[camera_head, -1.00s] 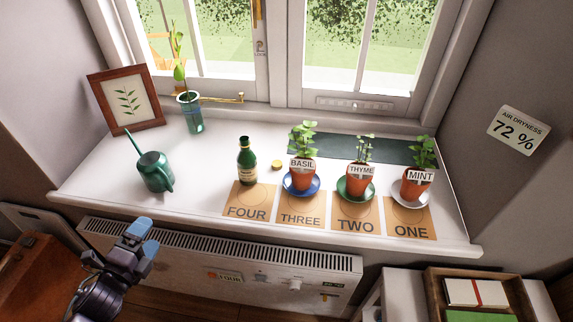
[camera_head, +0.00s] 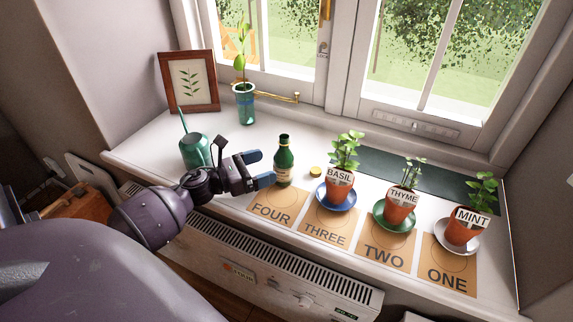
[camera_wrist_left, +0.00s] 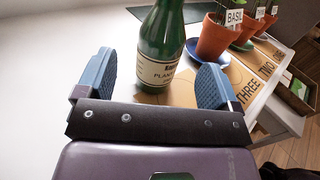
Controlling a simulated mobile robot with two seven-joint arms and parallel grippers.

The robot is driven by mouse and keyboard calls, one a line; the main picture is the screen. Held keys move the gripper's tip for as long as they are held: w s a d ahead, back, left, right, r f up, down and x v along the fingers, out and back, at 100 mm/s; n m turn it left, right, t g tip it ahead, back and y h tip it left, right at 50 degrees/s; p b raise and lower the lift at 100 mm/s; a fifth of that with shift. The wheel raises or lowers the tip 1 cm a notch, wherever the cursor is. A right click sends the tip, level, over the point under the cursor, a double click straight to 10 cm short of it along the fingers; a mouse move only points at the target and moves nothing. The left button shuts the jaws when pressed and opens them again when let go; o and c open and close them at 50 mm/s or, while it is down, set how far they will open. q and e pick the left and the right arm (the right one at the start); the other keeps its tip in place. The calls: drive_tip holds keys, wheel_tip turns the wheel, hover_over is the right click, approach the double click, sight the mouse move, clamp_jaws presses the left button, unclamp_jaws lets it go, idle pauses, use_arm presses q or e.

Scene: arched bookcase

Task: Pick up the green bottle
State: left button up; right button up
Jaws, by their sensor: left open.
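The green bottle (camera_head: 284,163) stands upright on the white windowsill, behind the card marked FOUR. It has a pale label and a dark neck. My left gripper (camera_head: 262,168) is just left of the bottle, open, with blue fingertips pointing toward it. In the left wrist view the bottle (camera_wrist_left: 161,45) stands ahead of and between the two spread fingers of the gripper (camera_wrist_left: 157,85); its top is cut off by the frame. I cannot tell whether a finger touches it. My right gripper is not in view.
A green watering can (camera_head: 195,149) stands behind my left arm. A small yellow cap (camera_head: 316,171) lies right of the bottle. Potted basil (camera_head: 339,187), thyme (camera_head: 400,208) and mint (camera_head: 464,231) stand further right on saucers. A framed picture (camera_head: 189,82) and a vase (camera_head: 245,105) stand at the back.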

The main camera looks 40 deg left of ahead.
sight(274, 164)
use_arm(q)
drive_tip(key=shift+x, duration=3.2)
drive_tip(key=shift+f, duration=0.15)
drive_tip(key=shift+s, duration=0.1)
drive_tip(key=c, duration=1)
drive_tip(key=shift+c, duration=0.9)
